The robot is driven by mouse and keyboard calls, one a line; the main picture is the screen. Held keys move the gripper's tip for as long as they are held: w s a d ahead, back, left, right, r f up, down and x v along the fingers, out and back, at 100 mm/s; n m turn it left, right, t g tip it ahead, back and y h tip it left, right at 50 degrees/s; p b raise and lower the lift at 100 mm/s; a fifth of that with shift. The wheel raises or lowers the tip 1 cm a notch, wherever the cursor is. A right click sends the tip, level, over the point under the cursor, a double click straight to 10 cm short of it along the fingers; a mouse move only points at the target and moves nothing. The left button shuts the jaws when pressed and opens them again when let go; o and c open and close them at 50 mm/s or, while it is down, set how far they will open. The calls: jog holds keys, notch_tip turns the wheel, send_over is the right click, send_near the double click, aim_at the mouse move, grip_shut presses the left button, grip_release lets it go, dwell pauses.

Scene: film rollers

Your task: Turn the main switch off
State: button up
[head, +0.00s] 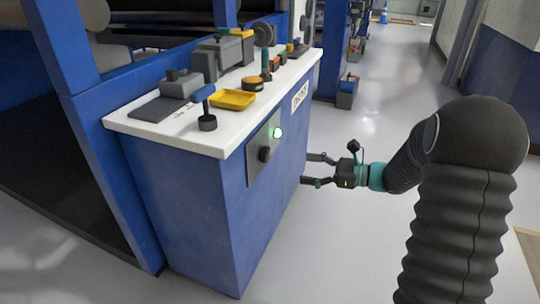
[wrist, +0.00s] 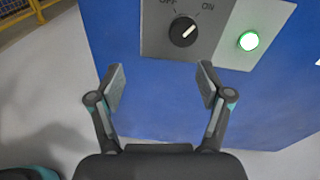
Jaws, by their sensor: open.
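The main switch is a black rotary knob (wrist: 183,31) on a grey panel (wrist: 154,38). Its white mark points up and right, toward the ON label; the OFF label is at upper left, partly cut off. A green lamp (wrist: 249,41) to its right is lit. In the head view the knob (head: 264,154) and lamp (head: 278,133) sit on the blue cabinet's side (head: 200,200). My gripper (head: 306,169) is open and empty, to the right of the knob. In the wrist view my gripper's fingers (wrist: 160,82) are apart below the knob, not touching it.
Blue machine frames stand at left. The grey floor (head: 390,110) behind my arm is open.

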aim_at(269, 155)
jog(key=shift+m+t+y, duration=0.3)
jog(key=shift+m+t, duration=0.5)
jog(key=shift+m, duration=0.1)
jog(key=w+a, duration=0.2)
jog(key=a, duration=0.1)
jog(key=w+a, duration=0.3)
jog(key=a, duration=0.1)
jog(key=w+a+f, duration=0.1)
jog(key=w+a, duration=0.1)
jog(key=a, duration=0.2)
jog(key=shift+w+a+f+p, duration=0.1)
jog(key=shift+w+a+p, duration=0.1)
jog(key=shift+p, duration=0.1)
jog(key=c, duration=1.2)
